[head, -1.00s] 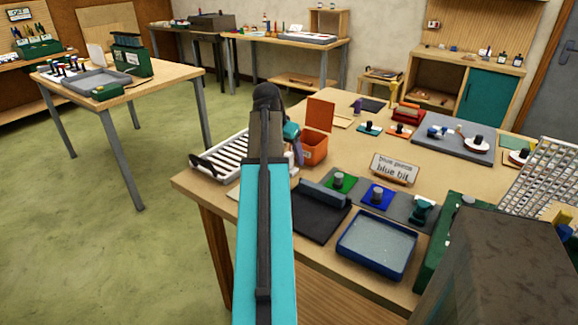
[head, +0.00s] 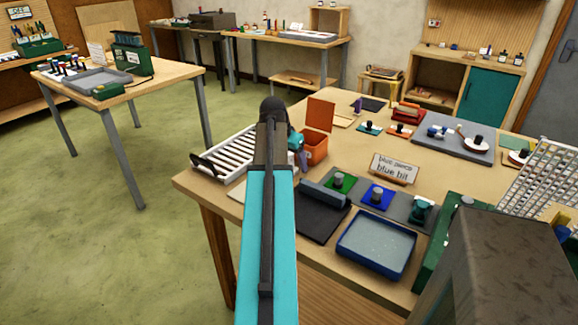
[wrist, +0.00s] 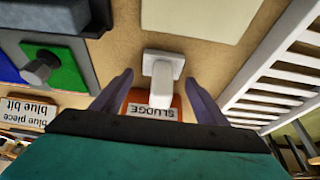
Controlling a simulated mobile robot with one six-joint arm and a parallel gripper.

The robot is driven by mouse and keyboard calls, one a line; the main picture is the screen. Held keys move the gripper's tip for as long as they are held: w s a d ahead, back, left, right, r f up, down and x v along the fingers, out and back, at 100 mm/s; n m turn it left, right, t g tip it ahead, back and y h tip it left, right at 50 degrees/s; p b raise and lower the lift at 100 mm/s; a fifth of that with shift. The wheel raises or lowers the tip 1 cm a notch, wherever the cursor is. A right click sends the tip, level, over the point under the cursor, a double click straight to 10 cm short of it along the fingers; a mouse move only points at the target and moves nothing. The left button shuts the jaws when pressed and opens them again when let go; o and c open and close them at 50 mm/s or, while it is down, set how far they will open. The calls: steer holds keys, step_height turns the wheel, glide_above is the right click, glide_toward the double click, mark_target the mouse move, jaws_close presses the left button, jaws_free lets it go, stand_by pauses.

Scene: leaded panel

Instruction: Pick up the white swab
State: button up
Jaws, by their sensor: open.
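The white swab (wrist: 163,78) shows in the wrist view, with a squarish white head and a narrower white shaft. It appears between the two purple fingers of my gripper (wrist: 158,92), with a gap on each side. The fingers are open and do not touch it in this view. In the head view my arm covers most of my gripper; part of a purple finger (head: 303,160) shows beside the orange bin. I cannot make out the swab there.
The orange bin (head: 316,149), labelled SLUDGE in the wrist view, stands close by. A white slatted rack (head: 226,155) is to its left. A dark block (head: 323,193), green and blue pads and a blue tray (head: 376,246) lie nearer the front.

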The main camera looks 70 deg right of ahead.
steer(key=shift+c, duration=0.2)
steer(key=c, duration=1.1)
steer(key=shift+r, duration=0.1)
steer(key=shift+r+b, duration=0.55)
steer(key=shift+r, duration=4.35)
